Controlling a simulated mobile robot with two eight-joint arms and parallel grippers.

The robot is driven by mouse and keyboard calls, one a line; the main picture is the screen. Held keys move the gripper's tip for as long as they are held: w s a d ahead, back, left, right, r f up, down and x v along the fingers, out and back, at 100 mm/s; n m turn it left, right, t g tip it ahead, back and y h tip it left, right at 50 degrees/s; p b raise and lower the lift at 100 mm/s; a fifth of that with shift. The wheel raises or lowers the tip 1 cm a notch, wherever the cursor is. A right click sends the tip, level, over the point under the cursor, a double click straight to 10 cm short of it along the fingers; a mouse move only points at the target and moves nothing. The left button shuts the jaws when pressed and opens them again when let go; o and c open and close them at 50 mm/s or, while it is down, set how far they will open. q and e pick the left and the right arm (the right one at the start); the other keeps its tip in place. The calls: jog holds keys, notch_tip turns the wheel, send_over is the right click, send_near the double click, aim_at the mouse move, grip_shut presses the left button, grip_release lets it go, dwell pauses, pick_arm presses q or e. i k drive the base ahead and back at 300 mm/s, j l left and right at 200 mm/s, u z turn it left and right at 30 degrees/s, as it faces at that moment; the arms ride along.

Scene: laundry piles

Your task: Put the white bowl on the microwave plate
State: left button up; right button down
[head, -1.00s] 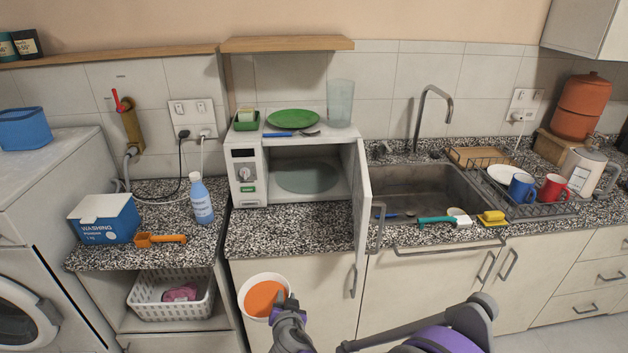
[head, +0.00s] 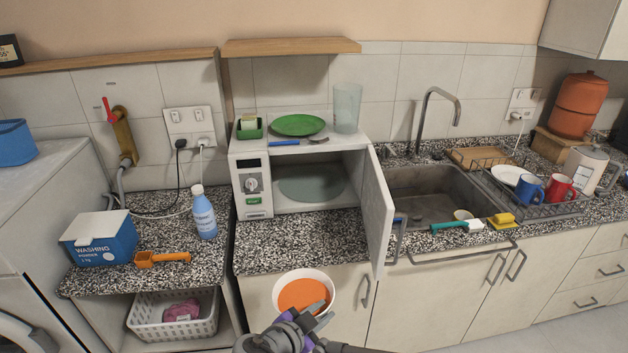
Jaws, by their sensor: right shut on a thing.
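The white bowl (head: 329,279) has orange contents (head: 303,294) and shows at the bottom middle, in front of the counter edge. My right gripper (head: 313,321) is shut on the near rim of the bowl. The bowl is held roughly upright, its opening facing up towards the camera. The microwave (head: 251,189) stands on the speckled counter with its door (head: 377,215) swung open to the right. The round grey microwave plate (head: 311,183) lies bare inside. My left gripper is not in view.
A green plate (head: 298,125), a cutlery piece, a soap dish (head: 249,130) and a clear tumbler (head: 346,107) stand on the microwave. The counter (head: 300,238) before it is clear. A brush (head: 457,226) and yellow sponge (head: 502,221) lie at the sink's front edge.

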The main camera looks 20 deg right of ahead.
aim_at(313, 186)
jog(key=i+l, duration=0.9)
jog(key=i, duration=0.2)
